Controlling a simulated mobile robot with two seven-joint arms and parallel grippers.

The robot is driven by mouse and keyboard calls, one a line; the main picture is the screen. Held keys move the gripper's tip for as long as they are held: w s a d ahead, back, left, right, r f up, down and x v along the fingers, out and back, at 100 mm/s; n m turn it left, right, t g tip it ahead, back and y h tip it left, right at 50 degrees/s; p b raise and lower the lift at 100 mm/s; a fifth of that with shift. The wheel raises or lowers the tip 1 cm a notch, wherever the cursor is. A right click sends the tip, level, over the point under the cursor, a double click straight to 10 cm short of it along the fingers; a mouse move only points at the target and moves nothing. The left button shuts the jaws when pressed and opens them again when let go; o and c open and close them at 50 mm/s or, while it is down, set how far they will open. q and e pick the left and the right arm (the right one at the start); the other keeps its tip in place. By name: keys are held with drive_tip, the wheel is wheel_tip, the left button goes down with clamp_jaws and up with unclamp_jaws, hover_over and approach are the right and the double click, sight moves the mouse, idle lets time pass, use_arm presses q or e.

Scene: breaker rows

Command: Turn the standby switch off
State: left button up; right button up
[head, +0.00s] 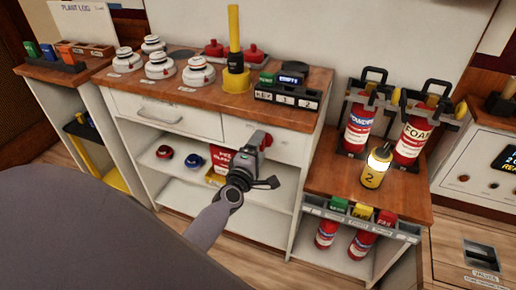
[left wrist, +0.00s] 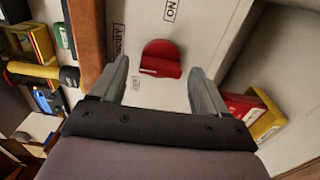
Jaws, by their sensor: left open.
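A red switch (left wrist: 161,60) sits on a pale panel (left wrist: 200,25) in the left wrist view. A label beside it seems to read STANDBY (left wrist: 117,38). An ON label (left wrist: 171,10) lies on one side, and a small label (left wrist: 136,82) too blurred to read on the other. My left gripper (left wrist: 158,80) is open and empty, its fingers on either side of the red switch; I cannot tell whether they touch it. In the head view my left gripper (head: 260,142) is at the counter's right front, partly hiding a red part (head: 269,139). My right gripper is not in view.
The wooden counter (head: 205,92) above holds white domed devices (head: 159,65), a yellow-handled tool (head: 235,60) and a black labelled block (head: 288,90). An open shelf (head: 250,205) lies below.

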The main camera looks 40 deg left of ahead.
use_arm(q)
drive_tip(key=v, duration=0.7)
drive_tip(key=shift+s, duration=0.1)
idle(0.5)
drive_tip(key=s+d+f+m+g+h+p, duration=0.2)
drive_tip(key=s+d+m, duration=0.4)
drive_tip(key=s+m, duration=0.3)
drive_tip(key=s+d+f+m+g+h+p, duration=0.3)
drive_tip(key=s+m, duration=0.6)
drive_tip(key=m, duration=0.5)
drive_tip(key=d+g+h+p, duration=0.1)
drive_tip(key=d+g+p, duration=0.1)
drive_tip(key=d, duration=0.1)
drive_tip(key=shift+s+d+h+p, duration=0.3)
drive_tip(key=shift+d+p, duration=0.1)
